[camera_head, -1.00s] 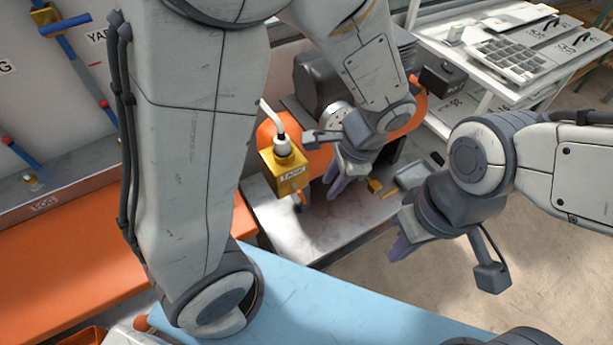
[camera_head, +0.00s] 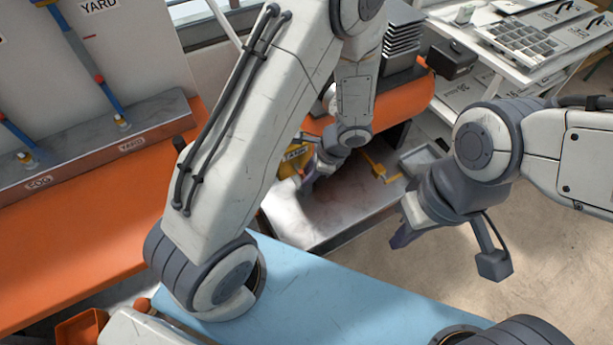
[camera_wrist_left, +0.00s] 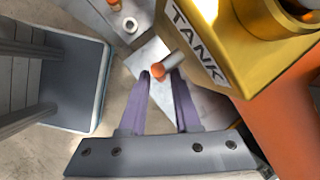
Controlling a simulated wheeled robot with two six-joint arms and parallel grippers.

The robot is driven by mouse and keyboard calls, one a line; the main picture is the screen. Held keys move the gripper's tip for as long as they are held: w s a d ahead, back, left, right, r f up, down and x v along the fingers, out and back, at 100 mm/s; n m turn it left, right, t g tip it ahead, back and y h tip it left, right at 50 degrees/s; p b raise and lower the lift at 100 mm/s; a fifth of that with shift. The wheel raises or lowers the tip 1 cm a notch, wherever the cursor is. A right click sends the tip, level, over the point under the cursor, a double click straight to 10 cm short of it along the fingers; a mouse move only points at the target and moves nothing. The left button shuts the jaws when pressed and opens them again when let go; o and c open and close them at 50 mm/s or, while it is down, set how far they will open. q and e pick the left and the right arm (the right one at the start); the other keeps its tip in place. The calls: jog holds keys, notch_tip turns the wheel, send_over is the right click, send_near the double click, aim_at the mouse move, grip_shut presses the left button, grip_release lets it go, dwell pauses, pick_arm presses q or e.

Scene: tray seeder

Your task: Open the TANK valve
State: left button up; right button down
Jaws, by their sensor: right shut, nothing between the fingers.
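The TANK valve is a yellow block (camera_wrist_left: 240,50) with a white TANK label, filling the upper right of the left wrist view. A short grey lever with an orange tip (camera_wrist_left: 158,70) sticks out below the label. My left gripper (camera_wrist_left: 160,76) is open, its two purple fingers at either side of the orange tip; I cannot tell whether they touch it. In the head view the yellow block (camera_head: 287,163) is partly hidden by my left arm, with the left gripper (camera_head: 308,184) right beside it. My right gripper (camera_head: 402,236) is shut and empty, off to the right.
An orange bench (camera_head: 70,240) with FOG and YARD pipes stands at the left. A blue surface (camera_head: 310,290) lies in front. A yellow fitting (camera_head: 380,170) and a grey tray (camera_head: 418,159) are right of the valve. A white cart (camera_head: 470,75) stands at the back right.

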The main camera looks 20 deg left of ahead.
pick_arm(q)
jog(key=shift+a+f, duration=0.15)
jog(key=shift+f, duration=0.25)
grip_shut()
jog(key=g+p, duration=0.1)
jog(key=p, duration=0.2)
jog(key=shift+r+y, duration=0.2)
jog(key=shift+y, duration=0.2)
jog(key=shift+s+a+f+g+y+p, duration=0.1)
jog(key=shift+f+g+y+p, duration=0.1)
jog(key=shift+g+y+p, duration=0.35)
grip_release()
